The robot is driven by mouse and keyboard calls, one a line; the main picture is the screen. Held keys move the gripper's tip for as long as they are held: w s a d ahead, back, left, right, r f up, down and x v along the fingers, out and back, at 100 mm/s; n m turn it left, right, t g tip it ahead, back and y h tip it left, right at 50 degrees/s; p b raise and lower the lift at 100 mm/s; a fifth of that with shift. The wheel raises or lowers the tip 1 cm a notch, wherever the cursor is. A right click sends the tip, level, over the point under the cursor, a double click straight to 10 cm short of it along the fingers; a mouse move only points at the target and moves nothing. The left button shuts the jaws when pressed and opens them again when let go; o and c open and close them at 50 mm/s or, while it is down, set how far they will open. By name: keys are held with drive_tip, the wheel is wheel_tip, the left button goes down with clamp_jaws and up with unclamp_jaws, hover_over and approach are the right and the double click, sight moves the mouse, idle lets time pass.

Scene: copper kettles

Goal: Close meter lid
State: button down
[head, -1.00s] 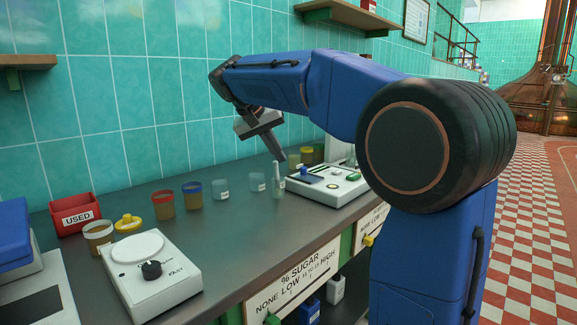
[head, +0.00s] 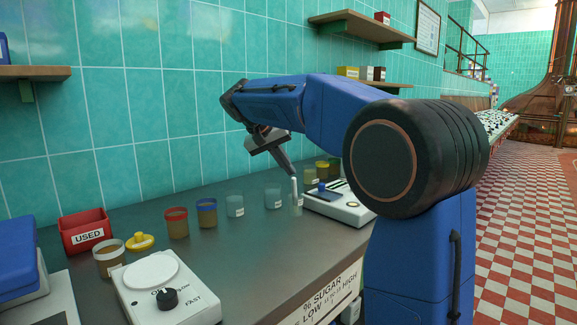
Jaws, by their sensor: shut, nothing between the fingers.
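A white meter-like device (head: 343,209) with a dark panel and a blue knob stands on the counter at the centre right. My arm hides its right part, and I cannot make out a lid on it. Another pale device (head: 62,297) with a blue top (head: 17,252) is cut off at the left edge; I cannot tell whether that top is open or closed. My gripper (head: 292,171) is shut and empty. It points down above the counter, close to a clear tube with a white upper part (head: 295,195) near the white device's left end. I cannot tell whether they touch.
A row of jars runs along the counter, including a red-rimmed jar (head: 177,223), a blue-rimmed jar (head: 207,213) and clear cups (head: 235,206). A stirrer plate (head: 152,273), a red USED bin (head: 85,231) and a yellow lid (head: 140,241) are at left. The counter's front middle is clear.

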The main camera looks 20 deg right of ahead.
sight(318, 190)
drive_tip(key=d+f, duration=0.3)
drive_tip(key=d, duration=0.1)
drive_tip(key=d+f, duration=0.2)
drive_tip(key=d, duration=0.1)
drive_tip(key=shift+s+f, duration=0.25)
drive_tip(key=shift+f, duration=0.05)
drive_tip(key=shift+s+d, duration=0.15)
drive_tip(key=shift+d, duration=0.15)
drive_tip(key=shift+s+d, duration=0.1)
drive_tip(key=shift+s, duration=0.15)
drive_tip(key=s+d, duration=0.1)
drive_tip(key=s, duration=0.1)
drive_tip(key=s+d, duration=0.1)
drive_tip(key=s, duration=0.2)
drive_tip(key=s+d, duration=0.1)
drive_tip(key=s, duration=0.2)
drive_tip(key=shift+s, duration=0.2)
